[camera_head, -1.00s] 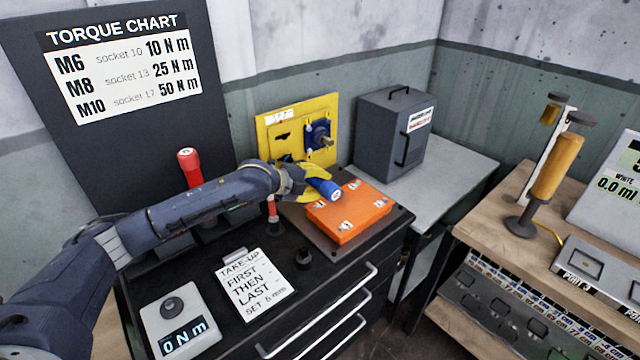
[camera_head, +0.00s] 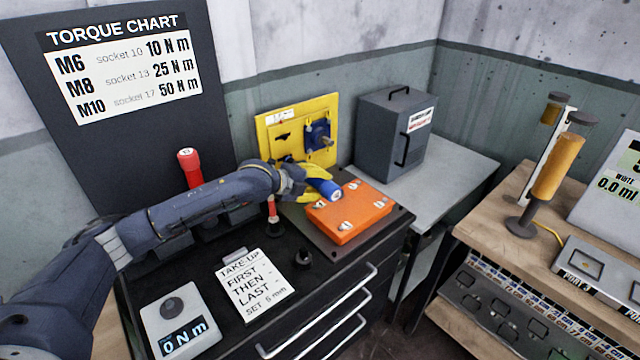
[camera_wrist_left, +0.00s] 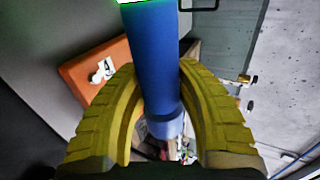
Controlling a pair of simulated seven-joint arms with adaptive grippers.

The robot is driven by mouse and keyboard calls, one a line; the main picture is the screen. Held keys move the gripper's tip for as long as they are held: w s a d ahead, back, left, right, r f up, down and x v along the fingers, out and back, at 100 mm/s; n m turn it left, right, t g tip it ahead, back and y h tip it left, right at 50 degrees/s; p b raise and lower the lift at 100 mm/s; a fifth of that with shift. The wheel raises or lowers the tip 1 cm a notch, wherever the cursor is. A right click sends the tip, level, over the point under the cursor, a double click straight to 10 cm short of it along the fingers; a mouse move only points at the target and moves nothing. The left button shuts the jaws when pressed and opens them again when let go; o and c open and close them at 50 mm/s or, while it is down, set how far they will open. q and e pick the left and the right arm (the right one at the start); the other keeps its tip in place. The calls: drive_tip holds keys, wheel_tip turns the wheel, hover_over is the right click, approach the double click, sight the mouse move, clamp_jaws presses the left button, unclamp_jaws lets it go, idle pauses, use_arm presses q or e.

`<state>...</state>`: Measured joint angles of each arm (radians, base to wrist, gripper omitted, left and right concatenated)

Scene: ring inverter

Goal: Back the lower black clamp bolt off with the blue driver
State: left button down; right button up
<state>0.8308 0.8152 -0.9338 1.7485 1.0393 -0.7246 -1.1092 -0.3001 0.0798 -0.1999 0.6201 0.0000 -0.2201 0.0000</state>
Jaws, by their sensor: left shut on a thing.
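My left gripper (camera_head: 312,186) has its yellow fingers shut on the blue driver (camera_head: 326,189). In the left wrist view the gripper (camera_wrist_left: 160,110) has one finger on each side of the blue driver (camera_wrist_left: 154,60). The yellow panel (camera_head: 270,127) stands upright behind the gripper, with a dark blue clamp part (camera_head: 319,135) on its right half. Another blue part (camera_head: 285,158) shows low on the panel, partly behind my arm. The lower black clamp bolt cannot be made out, and I cannot tell whether the driver touches it. My right gripper is not in view.
An orange block (camera_head: 352,222) with metal fittings lies just below the gripper. A red-topped tool (camera_head: 188,165) stands behind my arm and a grey cabinet (camera_head: 378,130) stands to the right. A take-up card (camera_head: 253,285) and a torque readout (camera_head: 181,318) lie in front.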

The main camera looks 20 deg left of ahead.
sight(325, 190)
use_arm(q)
drive_tip(key=shift+s+d+r, duration=0.1)
drive_tip(key=shift+s+d, duration=0.4)
drive_tip(key=shift+d, duration=0.25)
drive_tip(key=shift+s+d, duration=0.45)
drive_tip(key=shift+d, duration=0.25)
drive_tip(key=shift+s+d, duration=0.3)
drive_tip(key=shift+d, duration=0.2)
drive_tip(key=shift+d+r, duration=0.1)
